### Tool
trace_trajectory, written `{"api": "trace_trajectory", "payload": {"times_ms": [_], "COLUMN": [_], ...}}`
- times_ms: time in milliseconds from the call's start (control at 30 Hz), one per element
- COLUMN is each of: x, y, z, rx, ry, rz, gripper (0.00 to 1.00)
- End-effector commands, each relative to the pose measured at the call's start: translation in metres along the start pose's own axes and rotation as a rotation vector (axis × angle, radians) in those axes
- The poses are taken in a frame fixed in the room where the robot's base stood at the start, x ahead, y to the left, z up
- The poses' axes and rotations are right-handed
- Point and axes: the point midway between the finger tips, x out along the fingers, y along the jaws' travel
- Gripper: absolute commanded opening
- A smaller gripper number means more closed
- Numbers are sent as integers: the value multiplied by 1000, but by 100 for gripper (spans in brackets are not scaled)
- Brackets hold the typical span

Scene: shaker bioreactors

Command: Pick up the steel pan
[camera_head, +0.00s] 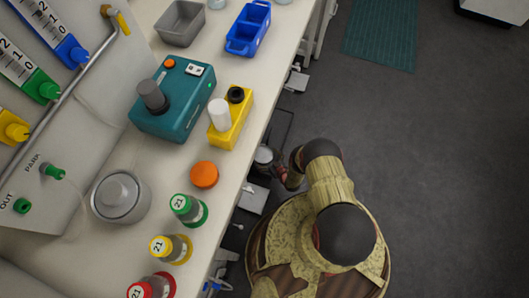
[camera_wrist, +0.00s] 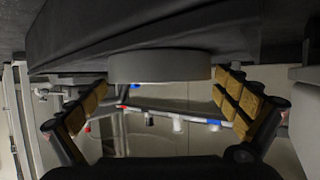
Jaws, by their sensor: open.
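No thing in view is clearly a steel pan. A grey round, short-sided piece (camera_wrist: 160,67) sits ahead of my gripper in the wrist view, under a dark slab, and I cannot tell whether it is the pan. My gripper (camera_wrist: 160,100) is open, with gold-padded fingers to either side of the view and nothing between them. In the head view my arm reaches to the bench's front edge, and a small grey round thing (camera_head: 264,155) shows at its end. A grey rectangular tray (camera_head: 180,40) stands at the back of the bench.
The bench holds a grey lidded pot (camera_head: 120,196), a teal device (camera_head: 172,98), a yellow holder (camera_head: 230,120), a blue bin (camera_head: 248,28), an orange cap (camera_head: 204,174) and several banded bottles (camera_head: 188,209). Grey floor (camera_head: 440,150) lies open at right.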

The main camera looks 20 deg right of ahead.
Motion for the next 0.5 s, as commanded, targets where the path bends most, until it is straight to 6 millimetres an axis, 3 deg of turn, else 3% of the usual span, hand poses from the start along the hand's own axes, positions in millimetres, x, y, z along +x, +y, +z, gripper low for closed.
{"api": "trace_trajectory", "payload": {"times_ms": [300, 500], "x": [9, 9], "y": [0, 0], "z": [1, 1], "rx": [2, 1], "ry": [-2, -2], "rz": [1, 0], "gripper": [99, 88]}}
